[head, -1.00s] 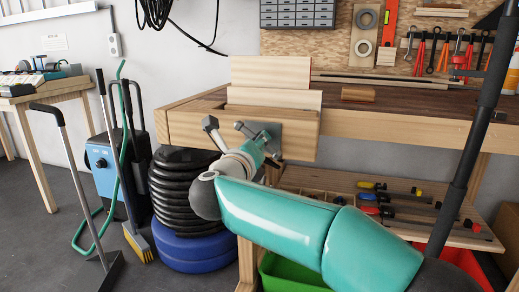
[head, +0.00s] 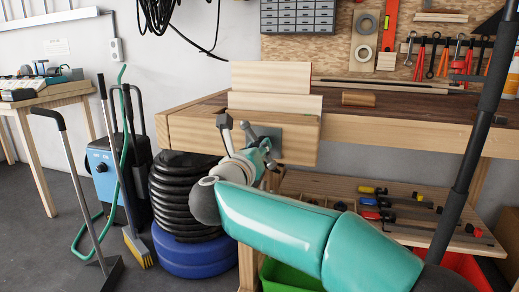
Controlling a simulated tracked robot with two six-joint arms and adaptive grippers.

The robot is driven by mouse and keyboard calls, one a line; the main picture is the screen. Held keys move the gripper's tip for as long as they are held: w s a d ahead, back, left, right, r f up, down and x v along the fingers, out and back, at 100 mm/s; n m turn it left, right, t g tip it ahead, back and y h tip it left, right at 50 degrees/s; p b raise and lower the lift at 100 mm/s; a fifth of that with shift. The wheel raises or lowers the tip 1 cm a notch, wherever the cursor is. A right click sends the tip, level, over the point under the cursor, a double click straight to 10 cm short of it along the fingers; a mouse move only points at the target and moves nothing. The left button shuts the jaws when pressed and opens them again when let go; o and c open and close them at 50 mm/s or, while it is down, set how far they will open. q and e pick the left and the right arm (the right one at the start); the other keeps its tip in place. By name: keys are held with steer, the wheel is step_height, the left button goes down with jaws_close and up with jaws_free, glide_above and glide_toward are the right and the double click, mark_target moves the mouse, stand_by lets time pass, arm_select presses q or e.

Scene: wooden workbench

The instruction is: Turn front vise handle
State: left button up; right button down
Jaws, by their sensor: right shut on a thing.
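The front vise is at the left end of the wooden workbench, with a pale wooden jaw board (head: 290,103) and a grey metal plate (head: 270,134) on the bench's front. The metal vise handle (head: 224,122) sticks out in front, its near end pointing up. My right gripper (head: 252,153) is at the vise, in front of the plate, and is shut on the handle. My teal forearm comes in from the lower right and hides the lower part of the vise. The exact finger contact is small and partly hidden. My left gripper is out of view.
A wooden block (head: 358,99) lies on the bench top. A broom (head: 138,249) and a blue machine (head: 101,166) stand further left. A lower shelf (head: 320,187) holds several tools.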

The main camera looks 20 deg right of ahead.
steer(key=shift+f, duration=0.3)
steer(key=c, duration=0.9)
jaws_free()
steer(key=shift+c, duration=0.2)
steer(key=shift+r, duration=0.15)
steer(key=v, duration=1.2)
